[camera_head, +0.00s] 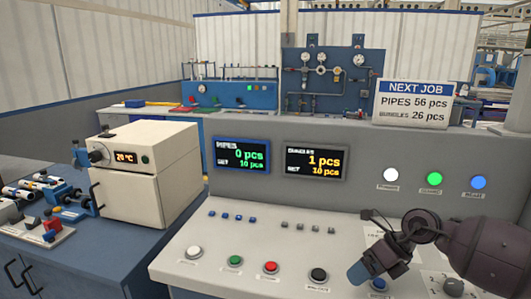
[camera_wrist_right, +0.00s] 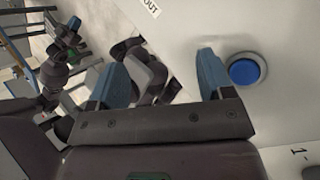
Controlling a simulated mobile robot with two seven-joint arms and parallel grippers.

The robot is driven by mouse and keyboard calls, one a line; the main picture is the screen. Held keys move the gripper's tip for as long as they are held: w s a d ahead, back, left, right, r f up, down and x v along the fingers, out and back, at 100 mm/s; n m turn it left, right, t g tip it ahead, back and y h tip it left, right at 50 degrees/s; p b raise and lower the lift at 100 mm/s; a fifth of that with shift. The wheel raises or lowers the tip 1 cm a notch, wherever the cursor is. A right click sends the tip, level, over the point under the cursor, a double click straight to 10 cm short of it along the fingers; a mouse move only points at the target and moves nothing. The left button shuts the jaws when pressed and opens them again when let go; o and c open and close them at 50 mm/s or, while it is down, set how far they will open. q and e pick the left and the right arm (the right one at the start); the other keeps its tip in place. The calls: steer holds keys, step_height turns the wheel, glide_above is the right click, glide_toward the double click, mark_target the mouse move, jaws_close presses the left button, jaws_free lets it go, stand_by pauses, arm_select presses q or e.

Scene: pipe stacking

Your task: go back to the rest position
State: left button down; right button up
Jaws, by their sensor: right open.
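My right gripper (camera_head: 362,272) is at the lower right of the head view, above the sloped front of the grey control console (camera_head: 300,235). In the right wrist view its two blue fingers (camera_wrist_right: 158,82) are spread apart with nothing held between them. A blue push button (camera_wrist_right: 243,70) lies just beyond one finger there, apart from it. The same button (camera_head: 379,285) is partly visible in the head view beside the fingertips. My left gripper does not show in the head view.
The console carries white (camera_head: 194,252), green (camera_head: 235,261), red (camera_head: 271,267) and black (camera_head: 318,275) buttons, plus two displays. A cream oven-like box (camera_head: 150,185) stands on the left bench among fittings. A "NEXT JOB" sign (camera_head: 412,103) stands on the console top.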

steer(key=s+a+r+m+t+y, duration=0.1)
steer(key=s+a+m+t+y, duration=0.1)
steer(key=a+m+t+y, duration=0.3)
steer(key=s+a+r+m+t+y, duration=0.1)
steer(key=s+a+r+m+y, duration=0.2)
steer(key=a, duration=0.4)
steer(key=s+d+f+m+t+h, duration=0.4)
steer(key=d+m+h, duration=0.35)
steer(key=m, duration=0.65)
steer(key=s+d+f+m+t+h, duration=0.45)
steer(key=d+m+h, duration=0.35)
steer(key=m, duration=0.5)
steer(key=s+d+f+m+g, duration=0.1)
steer(key=s+f+m+g, duration=0.25)
steer(key=s, duration=0.35)
steer(key=s+f+m+g, duration=0.25)
steer(key=s+g, duration=0.25)
steer(key=s, duration=0.3)
steer(key=s+d+f+m+g, duration=0.1)
steer(key=s+f+m+g, duration=0.2)
steer(key=s, duration=0.4)
steer(key=w+f+n+t, duration=0.2)
steer(key=w+f+t, duration=0.5)
steer(key=f, duration=0.3)
steer(key=shift+w+a, duration=0.15)
steer(key=shift+w, duration=0.4)
